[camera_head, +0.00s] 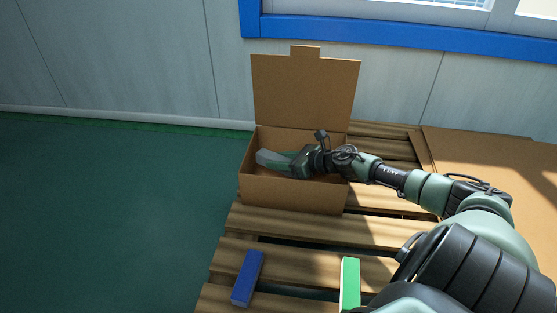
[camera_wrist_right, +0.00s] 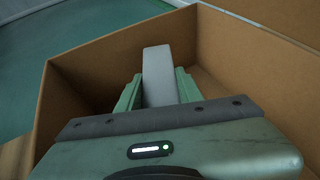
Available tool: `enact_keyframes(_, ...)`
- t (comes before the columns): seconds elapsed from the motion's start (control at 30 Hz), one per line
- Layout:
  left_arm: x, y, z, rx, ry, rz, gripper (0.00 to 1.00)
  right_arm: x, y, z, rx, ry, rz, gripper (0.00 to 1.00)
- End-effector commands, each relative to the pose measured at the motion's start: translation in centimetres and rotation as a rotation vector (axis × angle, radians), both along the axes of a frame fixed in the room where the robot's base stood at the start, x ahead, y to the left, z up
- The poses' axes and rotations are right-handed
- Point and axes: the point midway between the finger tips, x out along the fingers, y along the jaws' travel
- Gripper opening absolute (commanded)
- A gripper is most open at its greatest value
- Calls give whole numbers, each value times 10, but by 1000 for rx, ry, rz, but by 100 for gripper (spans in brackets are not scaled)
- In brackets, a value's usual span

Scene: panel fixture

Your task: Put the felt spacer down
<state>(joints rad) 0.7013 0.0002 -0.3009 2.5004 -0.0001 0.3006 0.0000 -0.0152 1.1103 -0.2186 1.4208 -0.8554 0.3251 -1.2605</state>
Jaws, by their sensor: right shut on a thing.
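The felt spacer (camera_wrist_right: 159,75) is a grey block. In the right wrist view it is between the two green fingers of my right gripper (camera_wrist_right: 158,92), which is shut on it. In the head view the spacer (camera_head: 271,159) and my right gripper (camera_head: 284,163) are inside the open cardboard box (camera_head: 291,194), near its left side. I cannot tell whether the spacer touches the box floor. The box lid stands upright at the back. My left gripper is not in view.
The box stands on a slatted wooden pallet (camera_head: 300,228). A blue block (camera_head: 247,278) and a green and white block (camera_head: 349,283) lie in front of it. A flat brown board (camera_head: 490,170) is at the right. Green floor (camera_head: 110,220) is open at the left.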

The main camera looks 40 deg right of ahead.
Motion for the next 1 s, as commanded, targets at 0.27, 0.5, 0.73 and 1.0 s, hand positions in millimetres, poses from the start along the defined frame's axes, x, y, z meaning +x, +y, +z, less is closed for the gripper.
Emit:
enact_keyframes(0.27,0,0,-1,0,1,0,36,0,0,-1,0,0,0,57)
enact_keyframes(0.5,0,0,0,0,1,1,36,0,0,0,0,0,0,57)
enact_keyframes(0.73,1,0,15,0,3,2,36,-5,-1,15,0,3,1,57)
enact_keyframes(1.0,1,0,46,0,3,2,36,-43,-11,33,4,5,-1,57)
